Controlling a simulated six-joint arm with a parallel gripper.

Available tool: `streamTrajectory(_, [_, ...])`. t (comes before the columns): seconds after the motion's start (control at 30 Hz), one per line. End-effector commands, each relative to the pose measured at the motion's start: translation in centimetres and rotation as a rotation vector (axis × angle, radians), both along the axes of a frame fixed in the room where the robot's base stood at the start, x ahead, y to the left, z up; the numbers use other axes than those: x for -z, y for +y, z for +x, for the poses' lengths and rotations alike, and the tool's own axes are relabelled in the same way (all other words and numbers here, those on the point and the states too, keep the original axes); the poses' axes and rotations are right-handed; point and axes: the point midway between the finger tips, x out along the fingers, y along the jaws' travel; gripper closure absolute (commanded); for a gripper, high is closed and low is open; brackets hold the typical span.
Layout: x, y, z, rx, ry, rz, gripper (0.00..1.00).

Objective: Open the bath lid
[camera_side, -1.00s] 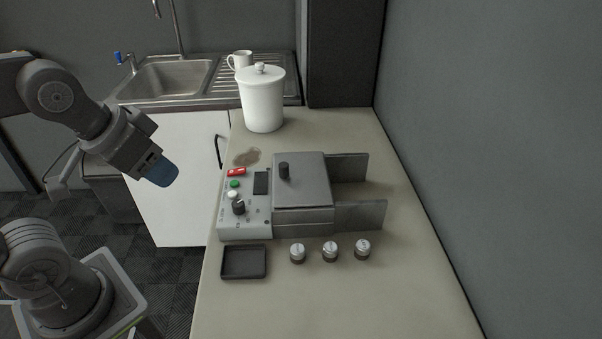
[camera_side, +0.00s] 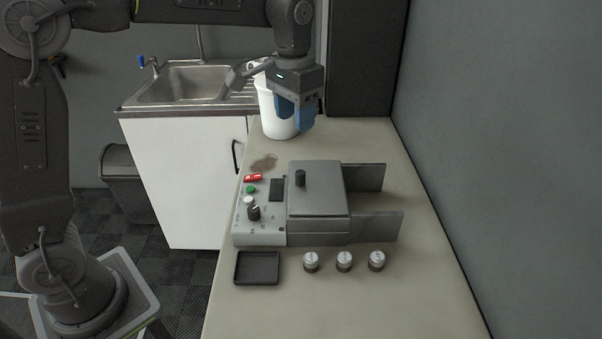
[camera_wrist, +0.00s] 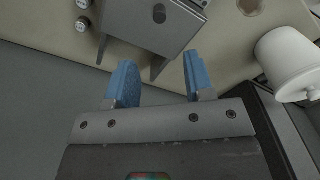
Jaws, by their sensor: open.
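The bath is a grey box on the bench with a flat grey lid (camera_side: 318,196), which lies closed. A dark knob (camera_side: 300,178) stands on the lid; the knob also shows in the wrist view (camera_wrist: 159,13). The control panel (camera_side: 262,228) with red, green and white buttons and a dial joins the lid's left side. My gripper (camera_side: 296,122) has blue fingers. It is open and empty, above and behind the bath, in front of the white canister in the side view. In the wrist view its fingers (camera_wrist: 160,82) stand apart with nothing between them.
A white lidded canister (camera_side: 268,112) stands at the back of the bench, close to my gripper. Two grey plates (camera_side: 375,226) extend right from the bath. A dark tray (camera_side: 257,268) and three small metal-capped jars (camera_side: 344,261) sit in front. A wall bounds the right.

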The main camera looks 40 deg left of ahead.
Motion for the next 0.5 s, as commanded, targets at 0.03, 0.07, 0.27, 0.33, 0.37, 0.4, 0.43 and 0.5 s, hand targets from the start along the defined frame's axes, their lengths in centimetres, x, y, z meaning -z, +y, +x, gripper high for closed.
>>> streamTrajectory(0.03, [0.4,-0.2,0.6,0.004,0.014,0.002,0.52])
streamTrajectory(0.07, [0.5,-0.2,0.9,0.005,0.019,0.001,0.52])
streamTrajectory(0.27, [1.7,-0.3,1.3,0.007,0.030,0.002,0.52])
streamTrajectory(0.33, [2.7,-0.3,1.2,0.007,0.031,0.002,0.52])
streamTrajectory(0.37, [3.2,-0.3,1.2,0.007,0.030,0.002,0.52])
streamTrajectory(0.4, [4.0,-0.3,1.2,0.006,0.031,0.002,0.52])
streamTrajectory(0.43, [4.6,-0.3,1.2,0.006,0.032,0.003,0.52])
streamTrajectory(0.5, [6.1,-0.3,1.2,0.006,0.032,0.003,0.52])
